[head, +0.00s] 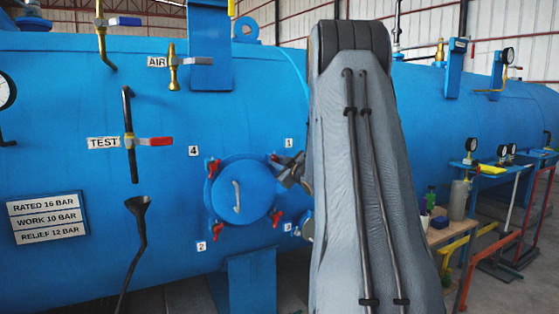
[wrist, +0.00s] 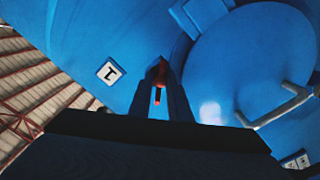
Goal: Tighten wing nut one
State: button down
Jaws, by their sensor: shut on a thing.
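The round blue door (head: 240,190) with a grey handle (head: 237,196) sits on the blue vessel, with red wing nuts around its rim. Wing nut one (head: 274,158) is at the upper right of the door, below the "1" label (head: 289,143). My gripper (head: 283,172) reaches it from the right. In the wrist view my gripper (wrist: 160,88) is shut on the red wing nut one (wrist: 157,95), which shows between the two dark fingers. The "1" label (wrist: 110,71) is upside down to their left. Most of the nut is hidden by the fingers.
Other red wing nuts sit at upper left (head: 214,168), lower left (head: 217,229) and lower right (head: 277,219). The door's handle (wrist: 275,110) juts out right of the fingers in the wrist view. A TEST valve (head: 153,141) is left. A table (head: 445,234) stands right.

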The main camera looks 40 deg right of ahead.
jog(key=m+p, duration=0.2)
jog(key=m, duration=0.2)
jog(key=shift+m, duration=0.3)
jog(key=shift+m+p, duration=0.9)
jog(key=shift+m, duration=0.7)
jog(key=shift+f+m, duration=0.1)
jog(key=shift+m, duration=0.2)
jog(key=c, duration=1.6)
grip_release()
jog(key=shift+c, duration=0.2)
jog(key=b+v, duration=0.2)
jog(key=v, duration=0.5)
jog(key=shift+s, duration=0.4)
jog(key=shift+a, duration=0.1)
